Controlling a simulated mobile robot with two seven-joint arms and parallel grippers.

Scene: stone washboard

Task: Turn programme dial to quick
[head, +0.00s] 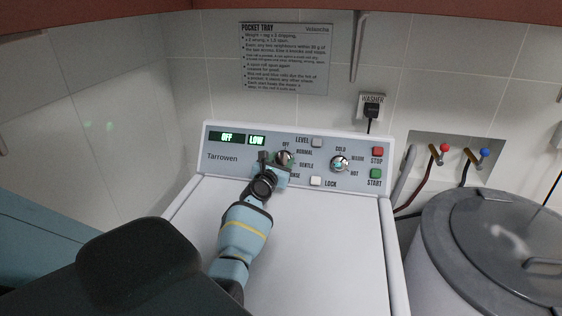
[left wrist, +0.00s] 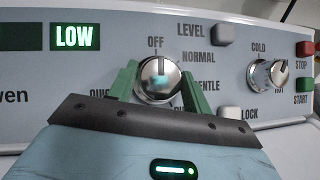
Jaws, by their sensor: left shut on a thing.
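The programme dial (left wrist: 158,82) is a round silver knob on the washer's control panel. In the left wrist view its pointer mark is at the top, at OFF. NORMAL, GENTLE and a partly hidden label starting "QUI" are printed around it. My left gripper (left wrist: 158,85) has its green fingers closed on both sides of the dial. In the head view the left gripper (head: 277,165) covers part of the dial (head: 284,157). The displays read OFF (head: 227,137) and LOW (head: 257,140). My right gripper is not in view.
To the right are the temperature dial (head: 340,164), the red STOP button (head: 378,152) and the green START button (head: 376,174). The LEVEL button (head: 317,143) and LOCK button (head: 316,181) are close to the gripper. A grey lidded bin (head: 500,240) stands right of the washer.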

